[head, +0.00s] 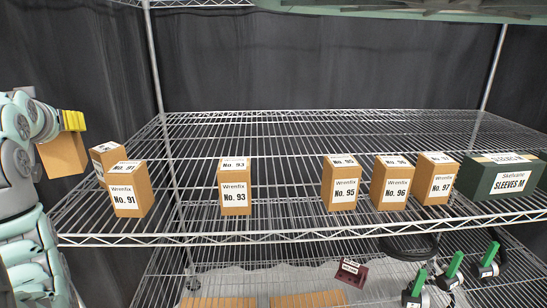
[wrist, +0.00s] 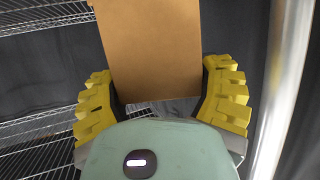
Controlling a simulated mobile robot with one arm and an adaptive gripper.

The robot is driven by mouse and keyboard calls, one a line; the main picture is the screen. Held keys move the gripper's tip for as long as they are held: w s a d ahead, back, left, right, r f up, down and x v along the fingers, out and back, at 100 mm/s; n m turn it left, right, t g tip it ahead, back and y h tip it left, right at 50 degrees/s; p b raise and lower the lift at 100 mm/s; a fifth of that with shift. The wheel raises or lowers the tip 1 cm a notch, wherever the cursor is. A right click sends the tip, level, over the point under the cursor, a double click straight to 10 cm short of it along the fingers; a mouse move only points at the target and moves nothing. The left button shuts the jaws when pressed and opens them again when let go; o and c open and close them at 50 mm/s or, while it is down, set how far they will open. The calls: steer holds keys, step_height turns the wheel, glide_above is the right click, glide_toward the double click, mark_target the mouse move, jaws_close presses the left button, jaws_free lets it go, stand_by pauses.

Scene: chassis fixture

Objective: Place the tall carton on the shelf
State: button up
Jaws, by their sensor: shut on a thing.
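My gripper (wrist: 160,105) has yellow ribbed fingers on both sides of a plain brown carton (wrist: 155,45) in the wrist view and is shut on it. In the head view the held carton (head: 63,157) is at the far left, outside the shelf's left post, tilted slightly, with the yellow fingers (head: 73,121) at its top. The face I see bears no label. The wire shelf (head: 290,150) runs across the middle of the head view. Its front row holds cartons No. 91 (head: 128,188), No. 93 (head: 235,187), No. 95 (head: 340,183), No. 96 (head: 391,182) and No. 97 (head: 433,180).
Another carton (head: 106,155) stands behind No. 91. A dark green Sleeves M box (head: 503,176) is at the right. Gaps show between No. 91 and No. 93, and wider between No. 93 and No. 95. The shelf's back is clear. A metal post (head: 155,65) rises at left.

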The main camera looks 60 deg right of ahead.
mark_target(66, 170)
steer(key=shift+w+d+f, duration=0.15)
steer(key=shift+d+f, duration=0.1)
steer(key=shift+f, duration=0.3)
step_height(66, 170, down, 9)
steer(key=p, duration=0.8)
steer(key=shift+r, duration=0.2)
steer(key=shift+f, duration=0.7)
steer(key=shift+f, duration=0.15)
steer(key=o, duration=1.3)
steer(key=shift+a+r+p, duration=0.15)
steer(key=shift+r+p, duration=0.05)
steer(key=shift+p, duration=0.1)
